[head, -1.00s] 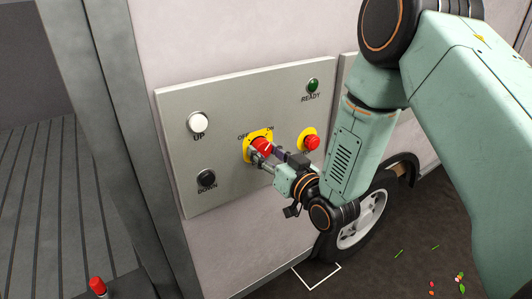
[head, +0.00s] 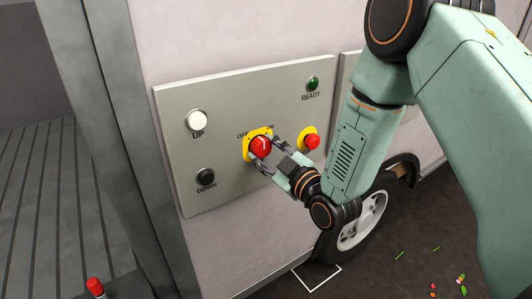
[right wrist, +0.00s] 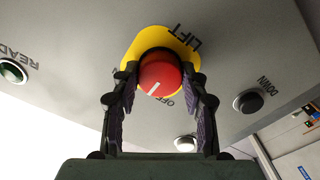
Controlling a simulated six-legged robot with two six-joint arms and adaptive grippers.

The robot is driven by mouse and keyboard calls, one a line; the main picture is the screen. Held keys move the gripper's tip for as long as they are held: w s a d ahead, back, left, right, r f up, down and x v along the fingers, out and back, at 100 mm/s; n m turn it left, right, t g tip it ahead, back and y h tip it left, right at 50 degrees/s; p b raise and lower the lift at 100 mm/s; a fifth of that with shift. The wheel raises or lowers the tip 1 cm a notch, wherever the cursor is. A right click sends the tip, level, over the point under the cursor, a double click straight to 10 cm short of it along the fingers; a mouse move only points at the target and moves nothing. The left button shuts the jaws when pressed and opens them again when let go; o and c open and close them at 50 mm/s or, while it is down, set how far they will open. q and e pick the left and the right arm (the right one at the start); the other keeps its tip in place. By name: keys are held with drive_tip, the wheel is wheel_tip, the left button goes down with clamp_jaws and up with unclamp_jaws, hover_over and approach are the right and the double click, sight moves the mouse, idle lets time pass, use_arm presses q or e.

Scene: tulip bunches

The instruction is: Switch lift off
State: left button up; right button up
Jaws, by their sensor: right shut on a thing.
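The red rotary lift switch (head: 261,148) sits on a yellow plate on the grey control panel (head: 230,98), with OFF and ON labels above it. My right gripper (head: 264,150) is shut on the switch, one finger on each side. In the right wrist view the red switch (right wrist: 160,72) is between the two fingers, and its white mark points down-left, between the ON and OFF labels. The ON label is partly hidden behind a finger. My left gripper is not in view.
A white UP button (head: 197,121), a black DOWN button (head: 206,176) and a green READY lamp (head: 313,83) are on the panel. A red button (head: 310,142) on yellow is close on the right. A wheel (head: 362,222) stands below.

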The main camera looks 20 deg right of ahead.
drive_tip(key=n, duration=0.4)
drive_tip(key=shift+n, duration=0.3)
drive_tip(key=shift+n+b, duration=0.4)
drive_tip(key=shift+n, duration=1.6)
drive_tip(key=o, duration=1.1)
drive_tip(key=shift+o, duration=0.2)
drive_tip(key=v, duration=1.2)
drive_tip(key=shift+r, duration=0.1)
